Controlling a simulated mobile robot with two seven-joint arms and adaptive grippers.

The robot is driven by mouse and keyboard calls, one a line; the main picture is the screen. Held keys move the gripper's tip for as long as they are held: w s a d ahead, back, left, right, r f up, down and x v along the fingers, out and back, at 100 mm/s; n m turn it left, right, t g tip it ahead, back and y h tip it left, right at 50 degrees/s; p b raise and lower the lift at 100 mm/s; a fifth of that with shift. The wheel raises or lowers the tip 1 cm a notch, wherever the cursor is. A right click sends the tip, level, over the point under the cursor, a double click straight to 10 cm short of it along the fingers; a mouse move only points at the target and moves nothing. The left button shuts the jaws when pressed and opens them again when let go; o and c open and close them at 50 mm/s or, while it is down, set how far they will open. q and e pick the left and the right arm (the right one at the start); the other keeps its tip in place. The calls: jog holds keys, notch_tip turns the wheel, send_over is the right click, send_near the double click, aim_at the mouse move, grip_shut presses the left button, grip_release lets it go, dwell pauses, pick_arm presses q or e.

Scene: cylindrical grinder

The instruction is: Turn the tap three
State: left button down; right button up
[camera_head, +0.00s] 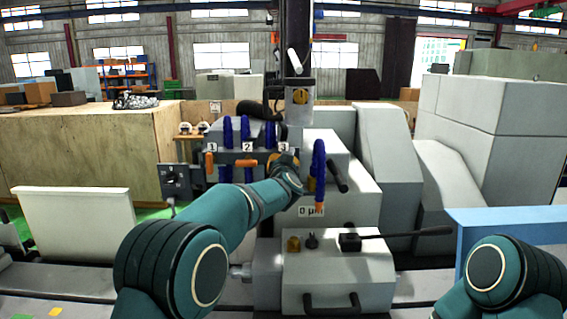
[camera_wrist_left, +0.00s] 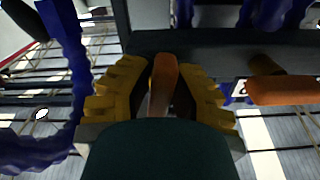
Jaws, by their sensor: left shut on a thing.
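Several blue segmented hoses with orange tap handles stand on the grinder, labelled 1, 2 and 3. The label 3 (camera_head: 283,147) shows just above my left gripper (camera_head: 278,161), which mostly hides tap three in the head view. In the left wrist view, my left gripper's yellow fingers (camera_wrist_left: 160,95) are shut on the orange handle of tap three (camera_wrist_left: 164,72), one finger on each side. The orange handle of tap two (camera_head: 245,163) lies sideways to the left; an orange handle also shows at the right of the wrist view (camera_wrist_left: 285,90). My right gripper is out of view.
Tap one (camera_head: 209,161) has its handle hanging downward. A blue hose (camera_head: 318,165) hangs close to the right of my left gripper. A display reading 0 µm (camera_head: 311,211) is below. A block with a black lever (camera_head: 405,234) stands in front. A blue panel (camera_head: 505,222) is at right.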

pick_arm(q)
jog(key=shift+r+n, duration=0.2)
jog(key=shift+n, duration=0.9)
jog(key=c, duration=1.2)
grip_release()
jog(key=shift+o, duration=1.3)
jog(key=shift+f, duration=0.1)
jog(key=s, duration=1.2)
